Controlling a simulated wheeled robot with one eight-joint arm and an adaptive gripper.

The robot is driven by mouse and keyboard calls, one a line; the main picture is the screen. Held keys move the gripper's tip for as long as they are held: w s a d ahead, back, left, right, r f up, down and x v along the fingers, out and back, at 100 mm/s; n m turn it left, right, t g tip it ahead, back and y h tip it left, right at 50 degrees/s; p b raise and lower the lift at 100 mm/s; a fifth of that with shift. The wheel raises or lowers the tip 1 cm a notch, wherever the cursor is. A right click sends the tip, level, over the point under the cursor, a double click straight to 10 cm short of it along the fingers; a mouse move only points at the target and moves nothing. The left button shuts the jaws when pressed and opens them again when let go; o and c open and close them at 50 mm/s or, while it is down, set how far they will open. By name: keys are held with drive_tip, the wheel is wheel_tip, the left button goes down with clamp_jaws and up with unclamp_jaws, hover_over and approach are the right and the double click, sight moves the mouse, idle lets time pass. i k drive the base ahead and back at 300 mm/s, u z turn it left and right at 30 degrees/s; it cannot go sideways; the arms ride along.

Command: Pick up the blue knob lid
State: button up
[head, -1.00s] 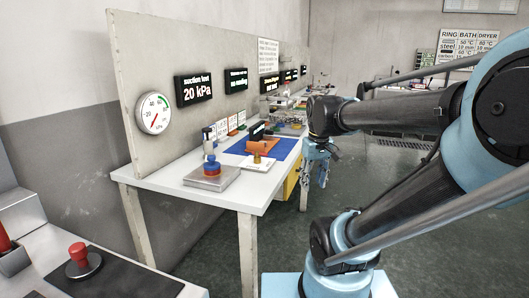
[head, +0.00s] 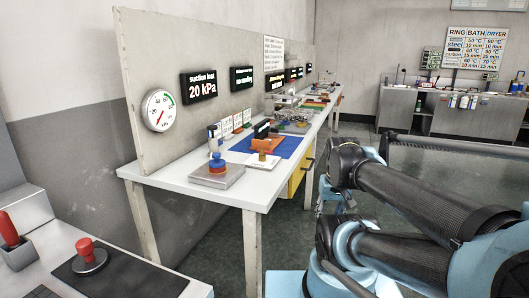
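A small round piece with a blue knob (head: 217,162), blue above and red lower down, sits upright on a grey square plate (head: 228,180) near the front end of the long white table. I take it as the blue knob lid; its fine shape is too small to tell. My gripper (head: 337,196) hangs low below my wrist, right of the table and well apart from the lid. Its fingers are partly hidden and not clear, so its opening cannot be told.
The white table (head: 235,198) also carries a blue mat (head: 290,146), an orange piece (head: 266,144) and a white bottle (head: 213,138). A gauge panel (head: 140,85) stands behind. Floor before the table is clear.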

sight(217, 162)
drive_tip(key=u, duration=0.4)
drive_tip(key=k, duration=0.75)
drive_tip(key=u, duration=0.45)
